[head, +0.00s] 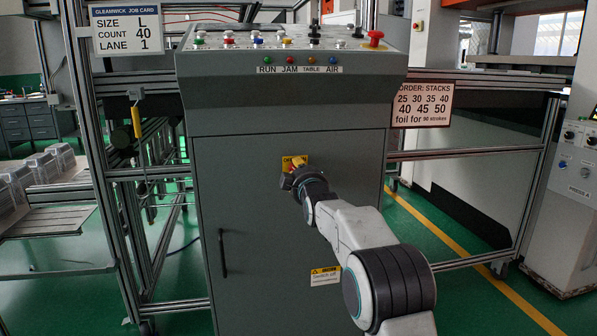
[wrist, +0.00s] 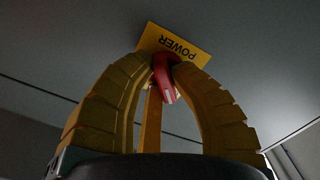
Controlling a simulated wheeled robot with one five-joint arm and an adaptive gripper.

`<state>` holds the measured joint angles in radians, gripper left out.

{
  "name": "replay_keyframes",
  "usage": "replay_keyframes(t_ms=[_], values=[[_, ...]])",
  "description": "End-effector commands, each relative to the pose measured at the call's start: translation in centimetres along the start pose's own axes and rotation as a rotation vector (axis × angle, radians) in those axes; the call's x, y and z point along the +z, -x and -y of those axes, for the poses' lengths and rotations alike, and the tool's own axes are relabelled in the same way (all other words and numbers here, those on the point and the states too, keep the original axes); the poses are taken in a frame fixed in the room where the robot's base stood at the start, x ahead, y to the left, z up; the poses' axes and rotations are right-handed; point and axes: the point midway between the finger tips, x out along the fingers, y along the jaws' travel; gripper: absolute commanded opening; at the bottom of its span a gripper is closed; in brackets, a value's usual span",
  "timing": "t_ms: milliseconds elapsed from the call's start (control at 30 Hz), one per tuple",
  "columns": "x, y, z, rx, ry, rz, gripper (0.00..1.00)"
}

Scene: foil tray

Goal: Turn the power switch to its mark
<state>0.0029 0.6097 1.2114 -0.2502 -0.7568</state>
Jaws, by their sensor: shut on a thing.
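The power switch has a yellow plate (head: 294,161) on the front of the grey cabinet (head: 240,165). In the wrist view the plate (wrist: 173,43) reads POWER, and a red switch handle (wrist: 163,78) stands out from it. My gripper (wrist: 166,68) has its yellow fingers curved in and shut on the red handle, one finger on each side. In the head view my gripper (head: 292,180) is at the plate and hides most of the switch. The switch's mark and the handle's exact angle against it cannot be made out.
Above, a sloped panel carries several buttons, lamps labelled RUN, JAM, TABLE and AIR (head: 298,69), and a red mushroom button (head: 375,39). A door handle (head: 222,252) and a small warning label (head: 325,275) are on the cabinet. Foil trays (head: 20,180) lie at left.

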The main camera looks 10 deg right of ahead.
Motion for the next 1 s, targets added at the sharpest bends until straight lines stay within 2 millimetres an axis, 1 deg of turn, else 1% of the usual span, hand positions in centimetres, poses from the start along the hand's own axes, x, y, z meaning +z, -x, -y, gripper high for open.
replay_keyframes(t_ms=[267,1000], values=[[0.17,-0.01,0.16,0.000,-0.166,-0.001,0.00],[0.37,-0.02,0.36,-0.001,-0.866,0.001,0.00]])
